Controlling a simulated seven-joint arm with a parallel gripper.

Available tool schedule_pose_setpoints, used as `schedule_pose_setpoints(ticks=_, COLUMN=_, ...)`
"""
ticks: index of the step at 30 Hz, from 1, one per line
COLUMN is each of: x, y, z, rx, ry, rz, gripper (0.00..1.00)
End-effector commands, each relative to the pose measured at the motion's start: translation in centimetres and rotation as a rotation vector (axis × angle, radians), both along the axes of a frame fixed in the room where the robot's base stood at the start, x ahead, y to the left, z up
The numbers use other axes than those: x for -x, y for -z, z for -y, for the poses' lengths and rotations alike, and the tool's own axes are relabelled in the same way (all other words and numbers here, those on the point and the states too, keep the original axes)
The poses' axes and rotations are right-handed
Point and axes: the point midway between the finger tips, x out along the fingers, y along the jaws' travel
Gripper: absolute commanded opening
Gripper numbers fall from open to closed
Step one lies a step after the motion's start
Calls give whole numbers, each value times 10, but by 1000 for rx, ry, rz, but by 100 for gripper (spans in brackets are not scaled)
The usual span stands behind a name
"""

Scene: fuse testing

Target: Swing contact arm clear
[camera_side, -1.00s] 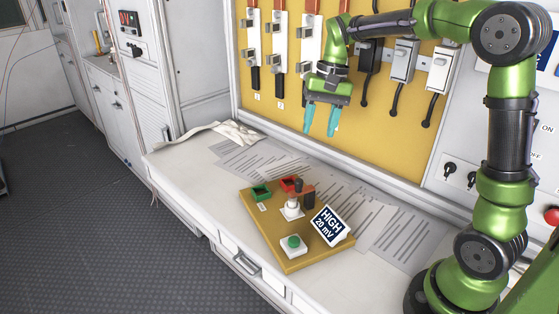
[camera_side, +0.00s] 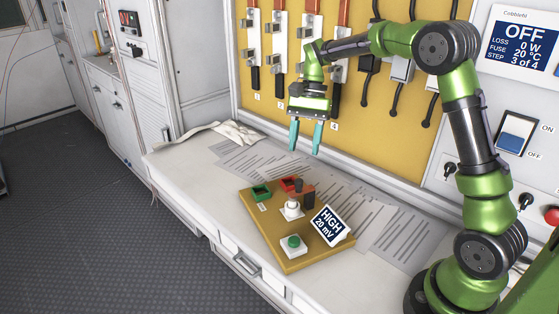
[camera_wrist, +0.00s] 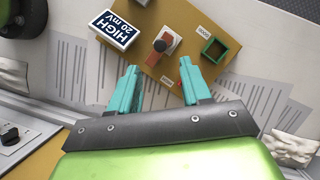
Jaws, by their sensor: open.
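A tan test board (camera_side: 270,236) lies on the bench. At its middle is a white contact post (camera_side: 291,205) with a black knob (camera_side: 298,184) and a brown block (camera_side: 308,196) beside it. In the wrist view, a reddish-brown contact arm (camera_wrist: 154,59) runs from the black knob (camera_wrist: 159,45) at the white post (camera_wrist: 172,40). My gripper (camera_side: 305,151) is open and empty, fingers pointing down, above and behind the board and clear of it. In the wrist view its fingertips (camera_wrist: 159,65) straddle the line toward the contact arm without touching it.
The yellow fuse panel (camera_side: 350,120) stands behind my gripper. The wall display (camera_side: 526,42) reads OFF.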

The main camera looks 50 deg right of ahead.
Motion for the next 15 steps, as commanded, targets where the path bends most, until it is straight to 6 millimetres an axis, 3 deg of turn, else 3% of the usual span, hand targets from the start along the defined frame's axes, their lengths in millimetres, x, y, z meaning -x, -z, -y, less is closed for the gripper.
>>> schedule_pose_setpoints(ticks=6, x=8, y=43, z=-17, rx=-1, ry=-2, rz=-3, gripper=48)
schedule_pose_setpoints(ticks=15, x=13, y=74, z=-28, rx=0, ry=-2, rz=0, gripper=48)
